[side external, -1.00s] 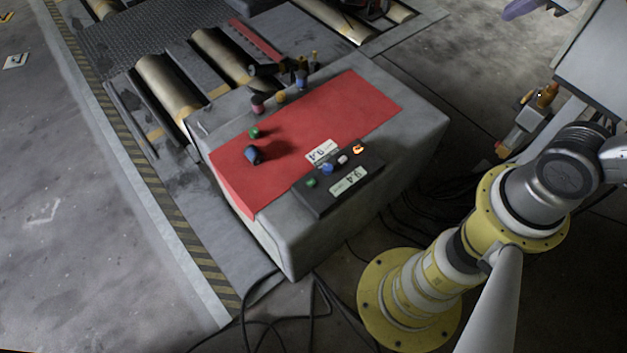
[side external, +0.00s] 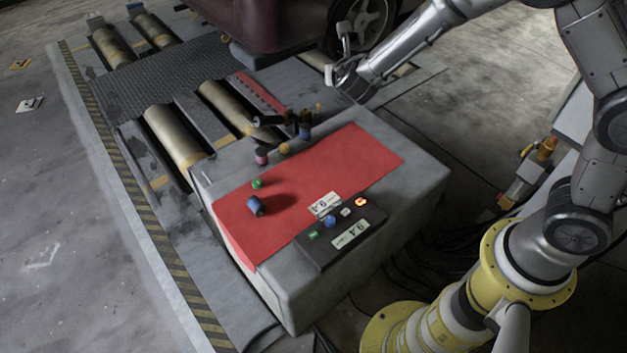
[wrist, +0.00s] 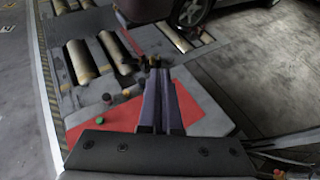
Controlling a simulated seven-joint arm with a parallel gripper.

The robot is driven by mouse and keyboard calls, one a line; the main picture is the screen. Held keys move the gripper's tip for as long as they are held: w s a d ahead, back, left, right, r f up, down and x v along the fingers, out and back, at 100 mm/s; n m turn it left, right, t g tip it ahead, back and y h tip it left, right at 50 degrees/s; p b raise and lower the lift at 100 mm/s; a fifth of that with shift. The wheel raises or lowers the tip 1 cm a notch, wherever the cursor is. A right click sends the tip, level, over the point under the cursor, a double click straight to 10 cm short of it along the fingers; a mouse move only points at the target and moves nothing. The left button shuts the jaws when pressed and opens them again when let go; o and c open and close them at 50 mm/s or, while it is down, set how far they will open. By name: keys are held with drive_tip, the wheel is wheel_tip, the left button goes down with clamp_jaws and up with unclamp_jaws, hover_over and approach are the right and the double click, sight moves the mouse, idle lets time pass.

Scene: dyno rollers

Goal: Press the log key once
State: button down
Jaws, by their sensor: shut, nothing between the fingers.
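A dark key box (side external: 340,238) sits at the near right edge of the grey pedestal, with a row of green (side external: 313,234), blue (side external: 329,222), white (side external: 346,212) and glowing orange (side external: 361,201) keys. Two white label plates flank it; I cannot tell from them which key is the log key. My gripper (wrist: 159,78) shows in the wrist view as two purple fingers, close together and empty, over the red mat (wrist: 100,124). They touch no key that I can see. The key box is hidden in the wrist view. In the side view, a grey arm reaches above the pedestal's far end.
Several small coloured pieces stand at the pedestal's far edge. Rollers (side external: 175,138) and a dark red car (side external: 285,25) lie beyond. Much of the mat is clear.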

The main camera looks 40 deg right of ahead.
drive_tip(key=w+a+f+n+y, duration=0.2)
drive_tip(key=a+f+n, duration=0.35)
drive_tip(key=f, duration=0.55)
drive_tip(key=n+g+y, duration=0.2)
drive_tip(key=n, duration=0.5)
hover_over(314, 235)
drive_tip(key=s, duration=0.1)
wheel_tip(314, 235, down, 23)
drive_tip(key=shift+f, duration=0.1)
drive_tip(key=shift+f, duration=4.35)
drive_tip(key=shift+f, duration=0.4)
